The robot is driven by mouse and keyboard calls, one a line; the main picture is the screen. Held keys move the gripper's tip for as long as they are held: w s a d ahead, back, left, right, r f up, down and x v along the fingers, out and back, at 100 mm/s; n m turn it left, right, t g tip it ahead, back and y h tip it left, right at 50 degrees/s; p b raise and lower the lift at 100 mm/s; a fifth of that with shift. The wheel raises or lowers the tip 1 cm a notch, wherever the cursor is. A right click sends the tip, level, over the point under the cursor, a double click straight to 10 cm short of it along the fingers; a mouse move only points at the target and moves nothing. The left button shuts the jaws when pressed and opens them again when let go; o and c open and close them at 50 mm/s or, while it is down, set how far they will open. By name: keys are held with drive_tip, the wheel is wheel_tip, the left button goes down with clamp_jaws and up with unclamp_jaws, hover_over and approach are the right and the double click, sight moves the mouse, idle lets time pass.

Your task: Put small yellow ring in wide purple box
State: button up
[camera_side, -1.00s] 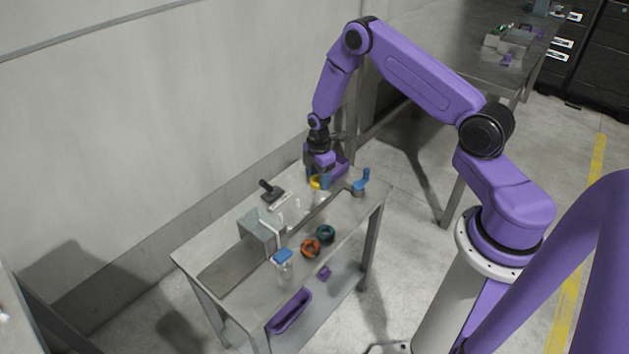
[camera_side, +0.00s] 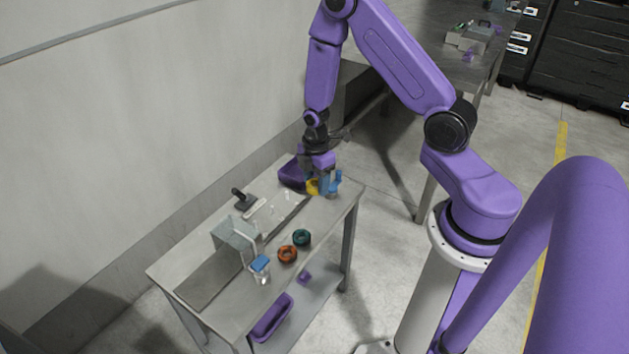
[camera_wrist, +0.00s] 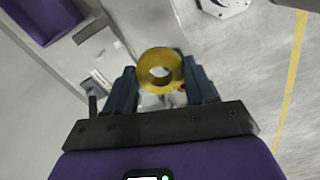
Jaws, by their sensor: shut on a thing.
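The small yellow ring (camera_side: 312,187) is between the fingers of my gripper (camera_side: 321,185), near the far right end of the table. In the wrist view the ring (camera_wrist: 161,70) sits upright between the two blue fingertips, its hole facing the camera. My gripper is shut on it. A purple box (camera_side: 291,174) stands on the table just left of my gripper, partly hidden by it; a purple container (camera_wrist: 45,18) also shows at the upper left of the wrist view. A long purple tray (camera_side: 271,318) lies on the lower shelf. I cannot tell which is the wide one.
A blue object (camera_side: 335,180) is close right of my gripper. A teal ring (camera_side: 301,237), an orange ring (camera_side: 287,253), a blue-capped jar (camera_side: 261,268) and a grey block (camera_side: 228,233) stand nearer. A black-handled tool (camera_side: 243,201) lies left. The wall is behind.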

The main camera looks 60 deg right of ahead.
drive_tip(key=w+d+f+m, duration=0.4)
drive_tip(key=w+d+m, duration=0.2)
drive_tip(key=w+d, duration=1.05)
drive_tip(key=shift+w+a+f, duration=0.1)
drive_tip(key=shift+a+f, duration=0.05)
drive_tip(key=shift+f, duration=0.85)
drive_tip(key=shift+w+a+f, duration=0.1)
drive_tip(key=shift+a+f, duration=0.05)
drive_tip(key=shift+f, duration=0.8)
drive_tip(key=shift+w+a+f, duration=0.1)
drive_tip(key=shift+a+f, duration=0.05)
drive_tip(key=shift+f, duration=0.85)
drive_tip(key=o, duration=1.5)
wheel_tip(320, 180, up, 7)
drive_tip(key=shift+r, duration=0.2)
